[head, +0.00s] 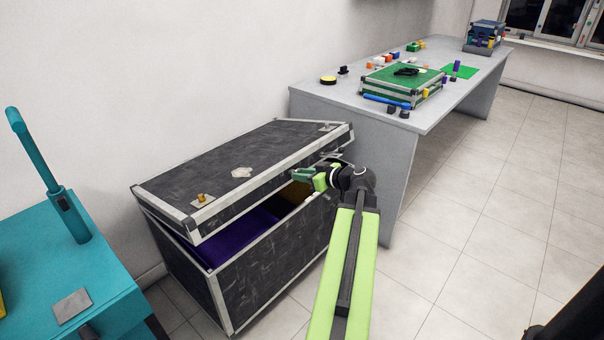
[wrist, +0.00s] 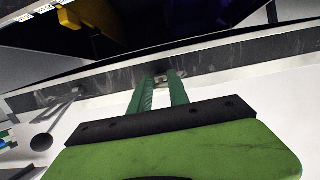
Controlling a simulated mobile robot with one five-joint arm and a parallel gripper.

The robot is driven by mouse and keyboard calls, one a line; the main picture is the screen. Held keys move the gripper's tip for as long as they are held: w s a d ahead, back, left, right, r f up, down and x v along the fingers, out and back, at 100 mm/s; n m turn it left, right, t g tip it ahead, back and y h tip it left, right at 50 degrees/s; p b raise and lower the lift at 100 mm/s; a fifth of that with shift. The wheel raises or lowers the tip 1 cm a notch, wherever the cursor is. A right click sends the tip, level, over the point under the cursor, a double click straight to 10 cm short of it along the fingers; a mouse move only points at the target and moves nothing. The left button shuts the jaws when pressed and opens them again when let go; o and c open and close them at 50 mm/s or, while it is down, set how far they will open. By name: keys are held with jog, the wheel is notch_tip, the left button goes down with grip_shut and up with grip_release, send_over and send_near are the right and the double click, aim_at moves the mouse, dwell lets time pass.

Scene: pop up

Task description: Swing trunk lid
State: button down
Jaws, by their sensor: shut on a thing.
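The trunk is a black box with silver metal edges (head: 265,275) on the floor. Its lid (head: 230,172) is tilted partly open, with a gap along the front showing a purple and yellow inside. My gripper (head: 298,174) is at the lid's front edge, towards its right end. In the wrist view my two green fingers (wrist: 160,92) are closed around a small metal piece on the lid's dark front strip (wrist: 245,66). The fingers partly hide that piece. A brass latch (head: 202,198) shows at the lid's left front corner.
A grey table (head: 345,98) stands behind and right of the trunk, bearing a green case (head: 400,85) and several small objects. A teal cabinet (head: 60,265) with an upright post stands at the left. A wall is behind the trunk.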

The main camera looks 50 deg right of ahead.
notch_tip(320, 180, down, 9)
jog(key=s+b, duration=0.3)
jog(key=b, duration=0.5)
jog(key=f+b, duration=0.4)
jog(key=shift+s+a, duration=0.1)
jog(key=shift+s, duration=0.1)
jog(key=c, duration=1.2)
grip_release()
jog(key=shift+r, duration=0.1)
jog(key=shift+o, duration=0.2)
